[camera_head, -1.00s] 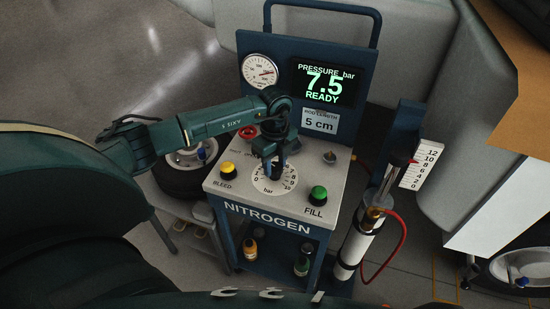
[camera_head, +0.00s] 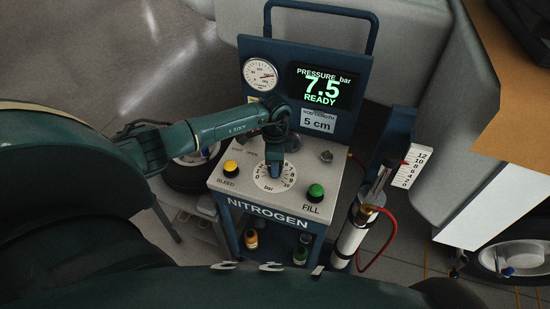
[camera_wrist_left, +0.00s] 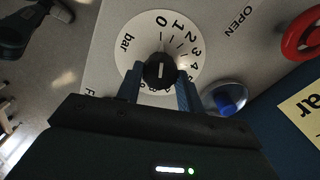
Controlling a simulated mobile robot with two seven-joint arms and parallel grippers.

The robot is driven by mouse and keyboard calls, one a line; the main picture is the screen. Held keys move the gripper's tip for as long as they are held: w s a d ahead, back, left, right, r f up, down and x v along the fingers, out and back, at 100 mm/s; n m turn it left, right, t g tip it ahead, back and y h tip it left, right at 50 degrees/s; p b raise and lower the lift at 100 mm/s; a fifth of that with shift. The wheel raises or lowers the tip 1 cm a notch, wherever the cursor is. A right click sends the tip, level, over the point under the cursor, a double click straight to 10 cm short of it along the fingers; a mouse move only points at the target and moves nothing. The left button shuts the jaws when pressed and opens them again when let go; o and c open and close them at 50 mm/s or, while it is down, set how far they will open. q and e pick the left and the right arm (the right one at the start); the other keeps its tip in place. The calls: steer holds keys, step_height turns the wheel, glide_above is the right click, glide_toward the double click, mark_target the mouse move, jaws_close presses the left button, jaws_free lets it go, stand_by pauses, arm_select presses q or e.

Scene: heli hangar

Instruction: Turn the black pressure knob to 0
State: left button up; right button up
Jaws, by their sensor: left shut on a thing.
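The black pressure knob (camera_wrist_left: 160,72) sits at the centre of a white numbered dial (camera_wrist_left: 133,52) in the left wrist view. Its white line lies upright in that view, towards the 0 and 1 end of the scale; the exact reading is unclear. My left gripper (camera_wrist_left: 160,80) is shut on the knob, one finger on each side. In the head view my left gripper (camera_head: 274,170) points down over the dial (camera_head: 263,183) and hides the knob. The display (camera_head: 322,86) reads 7.5 bar, READY. My right gripper is not in view.
The nitrogen cart's panel (camera_head: 235,187) also bears a yellow BLEED button (camera_head: 231,167) and a green FILL button (camera_head: 315,191). A red handwheel (camera_wrist_left: 302,36) shows beside the dial in the wrist view. A strut with a red hose (camera_head: 388,248) stands right of the cart.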

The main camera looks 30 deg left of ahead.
arm_select(q)
steer(key=shift+n, duration=0.4)
steer(key=o, duration=1)
step_height(320, 180, up, 13)
stand_by(0.7)
